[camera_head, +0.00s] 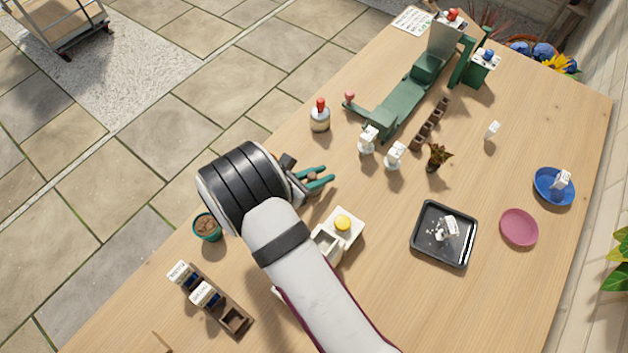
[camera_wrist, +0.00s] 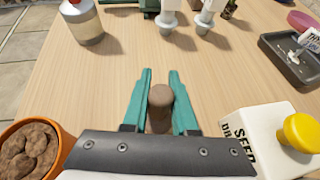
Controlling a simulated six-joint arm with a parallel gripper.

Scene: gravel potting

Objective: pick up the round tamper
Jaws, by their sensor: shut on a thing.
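The round tamper is a brown, round-topped cylinder, seen in the wrist view (camera_wrist: 159,108) upright between the teal fingers. My gripper (camera_wrist: 160,88) is shut on it, one finger on each side. In the head view my gripper (camera_head: 316,178) is over the left part of the table, and only a little of the brown tamper (camera_head: 312,176) shows between the fingers. The tamper's lower end is hidden, so I cannot tell whether it touches the table.
A white seed box (camera_wrist: 270,132) with a yellow knob stands close on the right. An orange pot of brown lumps (camera_wrist: 55,150) is close on the left. A red-topped bottle (camera_head: 320,118) and white-labelled pieces (camera_head: 368,140) stand beyond. A black tray (camera_head: 421,252) lies right, with bare wood between.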

